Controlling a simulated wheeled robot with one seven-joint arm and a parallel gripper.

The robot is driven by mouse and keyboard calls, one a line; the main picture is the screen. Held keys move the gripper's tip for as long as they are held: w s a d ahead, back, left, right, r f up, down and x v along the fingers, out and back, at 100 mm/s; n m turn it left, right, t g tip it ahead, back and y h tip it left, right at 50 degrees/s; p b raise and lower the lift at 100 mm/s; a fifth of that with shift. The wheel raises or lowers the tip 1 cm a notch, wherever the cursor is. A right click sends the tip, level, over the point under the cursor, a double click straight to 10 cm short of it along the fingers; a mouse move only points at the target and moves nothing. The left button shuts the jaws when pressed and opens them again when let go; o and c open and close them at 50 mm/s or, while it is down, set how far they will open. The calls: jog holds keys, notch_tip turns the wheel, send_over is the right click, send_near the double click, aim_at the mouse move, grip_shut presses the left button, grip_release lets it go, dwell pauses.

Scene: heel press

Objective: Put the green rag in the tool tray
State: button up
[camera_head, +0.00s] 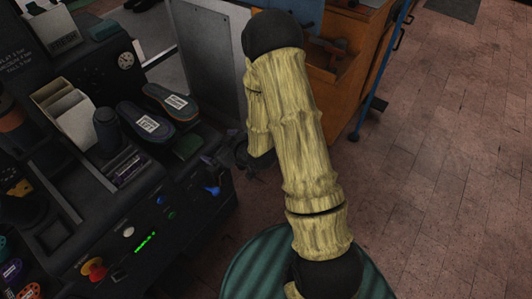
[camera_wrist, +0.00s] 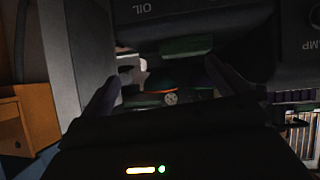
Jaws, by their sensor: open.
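A small dark green patch, which looks like the green rag (camera_head: 187,147), lies on the black bench machine beside the insoles in the head view. In the wrist view a dark green piece (camera_wrist: 186,46) shows ahead, beyond the fingertips. My gripper (camera_wrist: 160,74) is open, with its two fingers wide apart and nothing held between them. I cannot pick out the tool tray for certain in either view.
Two insoles (camera_head: 152,121) marked left and right lie on the machine, near a box of pale cards (camera_head: 68,108). A blue-handled part (camera_head: 212,190) sticks out at the machine's right side. A wooden cabinet (camera_head: 345,60) stands behind. The floor at right is clear.

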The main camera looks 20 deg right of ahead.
jog(key=s+d+r+m+g+h, duration=0.3)
jog(key=s+d+r+g, duration=0.1)
jog(key=s+r, duration=0.3)
jog(key=s+d+r+m+g+h, duration=0.2)
jog(key=s+d+r+m+g, duration=0.1)
jog(key=s+r, duration=0.4)
jog(key=s+d+m, duration=0.1)
jog(key=s+d, duration=0.1)
jog(key=s, duration=0.1)
jog(key=shift+s+d+g+h, duration=0.15)
jog(key=shift+s+g+h, duration=0.2)
jog(key=shift+g+h, duration=0.05)
